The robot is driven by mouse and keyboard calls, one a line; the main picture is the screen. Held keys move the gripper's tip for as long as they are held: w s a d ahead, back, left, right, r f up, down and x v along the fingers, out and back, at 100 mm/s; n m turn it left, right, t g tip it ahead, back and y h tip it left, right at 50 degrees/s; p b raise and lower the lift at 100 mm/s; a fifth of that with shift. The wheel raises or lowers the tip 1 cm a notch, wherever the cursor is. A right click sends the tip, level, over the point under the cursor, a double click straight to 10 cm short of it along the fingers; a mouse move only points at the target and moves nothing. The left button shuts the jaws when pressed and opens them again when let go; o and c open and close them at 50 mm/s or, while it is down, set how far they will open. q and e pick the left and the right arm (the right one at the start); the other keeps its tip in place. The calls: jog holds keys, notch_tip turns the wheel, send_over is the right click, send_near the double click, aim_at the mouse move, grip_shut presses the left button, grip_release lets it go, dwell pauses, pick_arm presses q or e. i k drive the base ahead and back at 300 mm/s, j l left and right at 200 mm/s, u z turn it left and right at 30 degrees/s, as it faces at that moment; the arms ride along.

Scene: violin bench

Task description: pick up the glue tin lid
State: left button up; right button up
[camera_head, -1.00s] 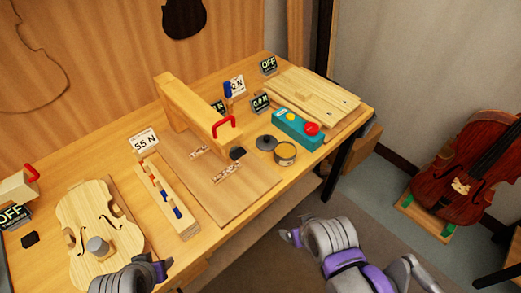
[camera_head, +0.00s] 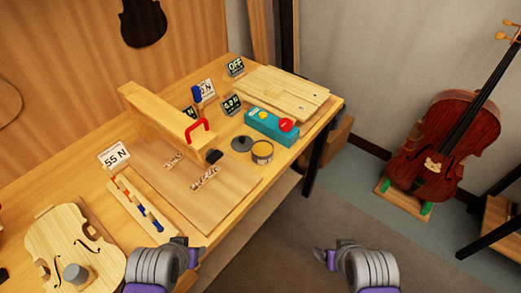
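The glue tin lid (camera_head: 241,144) is a dark grey disc with a small knob, lying flat on the bench just left of the open glue tin (camera_head: 262,152), which shows a tan content. My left gripper (camera_head: 196,252) is at the bench's front edge, low in the picture, well short of the lid. My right gripper (camera_head: 322,256) is over the floor in front of the bench, apart from the lid and tin. Neither gripper appears to hold anything. The finger gaps are too small and turned away to read.
A teal box with a red button (camera_head: 271,125) stands behind the tin. A wooden press with a red handle (camera_head: 197,129) stands left of the lid. A slotted wooden rack (camera_head: 142,209) and violin body (camera_head: 72,247) lie at the left. A cello (camera_head: 445,150) stands at the right.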

aim_at(242, 143)
jog(key=i+l+u, duration=0.1)
jog(key=i+l, duration=0.8)
jog(key=l, duration=0.1)
